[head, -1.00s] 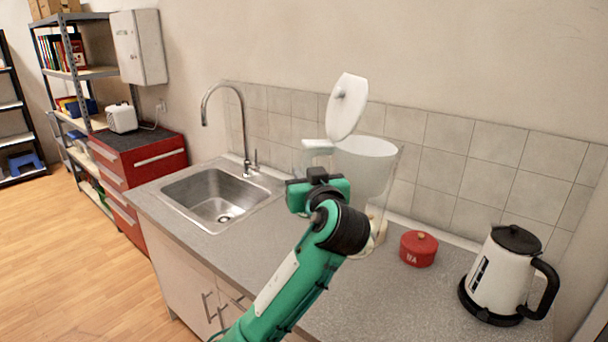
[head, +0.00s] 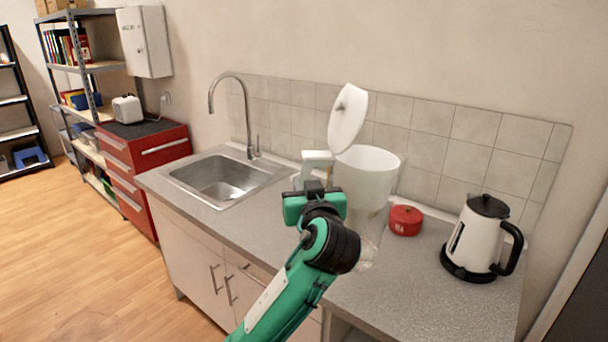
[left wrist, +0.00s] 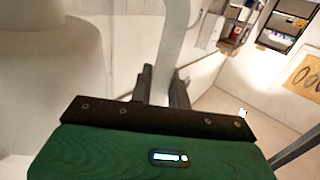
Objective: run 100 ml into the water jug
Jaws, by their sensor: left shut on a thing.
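The water jug (head: 368,180) is a pale, translucent pitcher with its white lid (head: 348,118) swung up. My left gripper (head: 316,187) is shut on the jug's handle (head: 318,158), which also passes between the fingers in the left wrist view (left wrist: 172,50). The jug looks upright and held above the counter, right of the sink; its lower part is partly hidden by my arm. The sink (head: 226,180) is an empty steel basin, and the tap (head: 245,110) arches over it with a small lever (head: 258,146) beside it. I see no water running. My right gripper is not in view.
On the counter (head: 400,290), a red tin (head: 405,220) stands right of the jug and a white kettle (head: 480,240) farther right. A tiled splashback (head: 480,135) runs behind. A red drawer cabinet (head: 150,165) stands left of the sink. The counter's front right is clear.

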